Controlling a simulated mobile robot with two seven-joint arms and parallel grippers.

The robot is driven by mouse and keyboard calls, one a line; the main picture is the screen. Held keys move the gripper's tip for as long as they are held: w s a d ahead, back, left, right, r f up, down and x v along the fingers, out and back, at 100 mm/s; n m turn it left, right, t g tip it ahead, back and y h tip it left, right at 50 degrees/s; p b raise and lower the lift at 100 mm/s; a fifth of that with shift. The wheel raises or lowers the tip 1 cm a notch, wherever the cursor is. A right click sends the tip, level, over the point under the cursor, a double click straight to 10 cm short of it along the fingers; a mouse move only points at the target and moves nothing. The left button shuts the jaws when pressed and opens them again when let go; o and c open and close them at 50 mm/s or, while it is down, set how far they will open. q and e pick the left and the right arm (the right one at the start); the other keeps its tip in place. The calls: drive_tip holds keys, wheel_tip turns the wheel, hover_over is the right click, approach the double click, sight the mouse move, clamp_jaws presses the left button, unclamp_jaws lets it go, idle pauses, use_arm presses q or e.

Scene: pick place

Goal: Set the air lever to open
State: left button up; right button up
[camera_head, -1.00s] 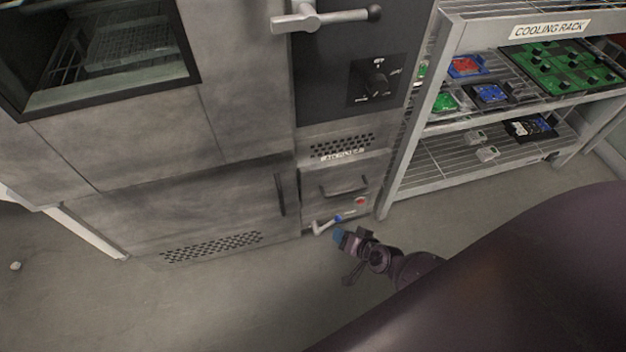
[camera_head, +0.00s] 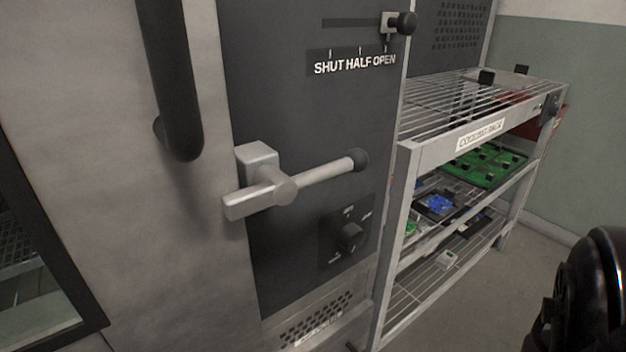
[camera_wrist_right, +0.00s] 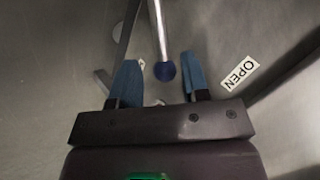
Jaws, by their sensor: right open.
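In the right wrist view a pale metal lever (camera_wrist_right: 158,32) ends in a dark blue ball (camera_wrist_right: 165,71). A white label reading OPEN (camera_wrist_right: 239,73) is on the surface to its right. My right gripper (camera_wrist_right: 161,62) is open, with its two blue fingers on either side of the ball end in the picture. Gaps show between the ball and both fingers. A second small label is mostly hidden behind the left finger. The head view does not show this blue-tipped lever. My left gripper is not in view.
In the head view a slider (camera_head: 389,23) stands at the OPEN end of a SHUT HALF OPEN scale. Below are a silver handle (camera_head: 320,174) and a dial (camera_head: 350,236). A cooling rack (camera_head: 408,190) with boards stands to the right, with bare floor beside it.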

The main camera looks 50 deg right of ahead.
drive_tip(key=shift+b+x, duration=1.65)
drive_tip(key=shift+x, duration=1.3)
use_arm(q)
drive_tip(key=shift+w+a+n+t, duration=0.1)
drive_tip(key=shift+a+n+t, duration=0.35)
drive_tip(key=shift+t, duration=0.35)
use_arm(e)
drive_tip(key=shift+c, duration=0.2)
drive_tip(key=c, duration=0.7)
drive_tip(key=shift+w+r, duration=0.1)
clamp_jaws()
